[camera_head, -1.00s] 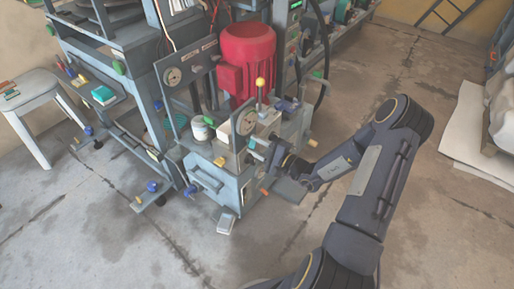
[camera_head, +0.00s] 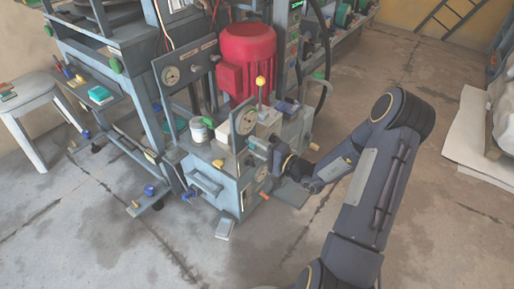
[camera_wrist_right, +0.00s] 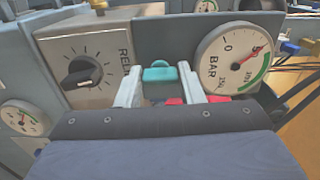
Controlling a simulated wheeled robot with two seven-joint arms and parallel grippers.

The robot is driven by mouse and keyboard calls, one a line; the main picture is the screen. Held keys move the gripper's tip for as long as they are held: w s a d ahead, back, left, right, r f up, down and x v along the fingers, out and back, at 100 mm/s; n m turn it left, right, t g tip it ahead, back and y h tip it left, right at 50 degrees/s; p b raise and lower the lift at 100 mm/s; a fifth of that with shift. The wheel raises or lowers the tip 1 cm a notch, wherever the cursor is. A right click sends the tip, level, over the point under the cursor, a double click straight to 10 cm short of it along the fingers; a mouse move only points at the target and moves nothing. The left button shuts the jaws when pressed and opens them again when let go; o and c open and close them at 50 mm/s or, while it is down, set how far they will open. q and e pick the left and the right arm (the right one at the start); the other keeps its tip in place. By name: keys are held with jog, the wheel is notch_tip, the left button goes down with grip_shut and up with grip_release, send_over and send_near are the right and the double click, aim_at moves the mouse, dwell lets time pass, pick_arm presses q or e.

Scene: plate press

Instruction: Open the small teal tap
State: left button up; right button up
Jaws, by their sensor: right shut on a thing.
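The small teal tap (camera_wrist_right: 158,74) shows in the middle of the right wrist view, between the two pale fingers of my right gripper (camera_wrist_right: 161,84). The fingers are shut on its handle. My left gripper is not in view.
A black rotary knob (camera_wrist_right: 82,72) on a plate is left of the tap, and a BAR gauge (camera_wrist_right: 229,61) is close on its right. A red motor (camera_head: 247,58) and a yellow-knobbed lever (camera_head: 260,83) stand behind.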

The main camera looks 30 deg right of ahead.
jog(key=o, duration=1)
jog(key=p+v, duration=0.1)
jog(key=v, duration=0.7)
jog(key=shift+p, duration=0.4)
jog(key=shift+w, duration=0.1)
